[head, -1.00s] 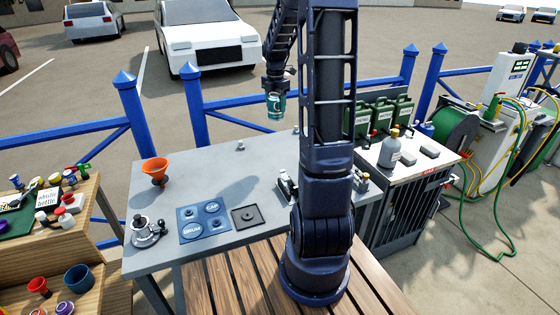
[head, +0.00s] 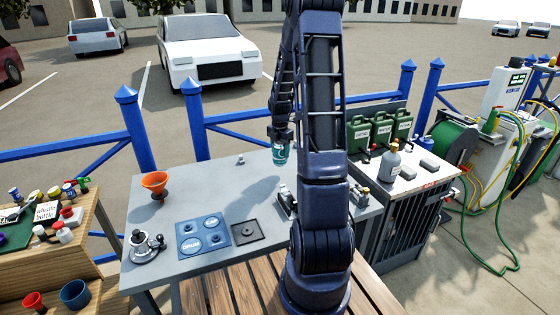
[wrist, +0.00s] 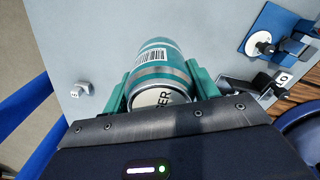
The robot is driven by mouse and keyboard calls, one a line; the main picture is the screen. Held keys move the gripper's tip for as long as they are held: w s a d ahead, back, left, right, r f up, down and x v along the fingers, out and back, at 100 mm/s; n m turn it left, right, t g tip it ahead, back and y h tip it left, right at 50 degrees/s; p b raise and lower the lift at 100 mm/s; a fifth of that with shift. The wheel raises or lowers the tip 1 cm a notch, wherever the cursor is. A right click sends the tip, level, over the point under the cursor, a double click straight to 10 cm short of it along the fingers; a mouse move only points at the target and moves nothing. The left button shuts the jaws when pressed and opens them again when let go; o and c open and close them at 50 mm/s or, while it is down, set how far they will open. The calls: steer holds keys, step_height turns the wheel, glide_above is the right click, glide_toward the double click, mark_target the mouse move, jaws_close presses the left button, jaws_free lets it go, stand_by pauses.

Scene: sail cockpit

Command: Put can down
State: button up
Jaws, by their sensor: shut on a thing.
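My gripper (head: 281,143) is shut on a teal can (head: 280,154) over the back part of the grey table (head: 205,195). In the wrist view the can (wrist: 164,62) sits between the two teal fingers of my gripper (wrist: 163,88), with a barcode on its side and dark lettering on its near end. In the head view the can hangs roughly upright below the fingers. I cannot tell whether its bottom touches the table.
An orange funnel (head: 154,182), a silver device (head: 142,246), a blue panel (head: 202,236) and a dark square plate (head: 245,231) are on the table. Green jerrycans (head: 382,131) and a grey bottle (head: 391,162) stand on the cabinet at right. The table's back middle looks mostly clear.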

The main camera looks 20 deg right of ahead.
mark_target(280, 160)
steer(key=shift+f, duration=2.5)
steer(key=shift+f, duration=0.15)
steer(key=o, duration=1.2)
